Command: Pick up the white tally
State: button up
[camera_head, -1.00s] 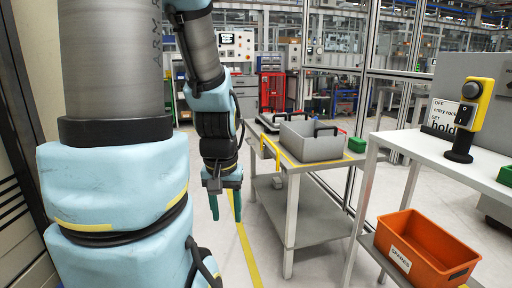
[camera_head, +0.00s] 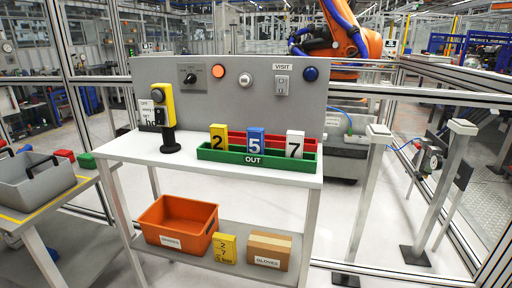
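The white tally (camera_head: 295,144) is a white block marked 7. It stands upright at the right end of the green tray (camera_head: 253,160) labelled OUT, on the white table. A blue tally (camera_head: 255,141) marked 5 stands to its left, in the middle. A yellow tally (camera_head: 218,137) marked 2 stands at the left end. The tray's front wall hides their lower parts. My gripper is not in view now.
A red tray (camera_head: 273,140) sits just behind the green one. A yellow switch box (camera_head: 164,106) on a black stand is at left, before a grey panel (camera_head: 345,78). An orange bin (camera_head: 178,222) and a carton (camera_head: 269,249) are on the lower shelf.

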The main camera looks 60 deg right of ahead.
aim_at(295, 139)
jog(key=k+l+u, duration=0.3)
jog(key=k+l, duration=0.5)
jog(key=l, duration=0.15)
jog(key=k+l+u, duration=0.3)
jog(key=k+l, duration=0.45)
jog(key=k, duration=0.15)
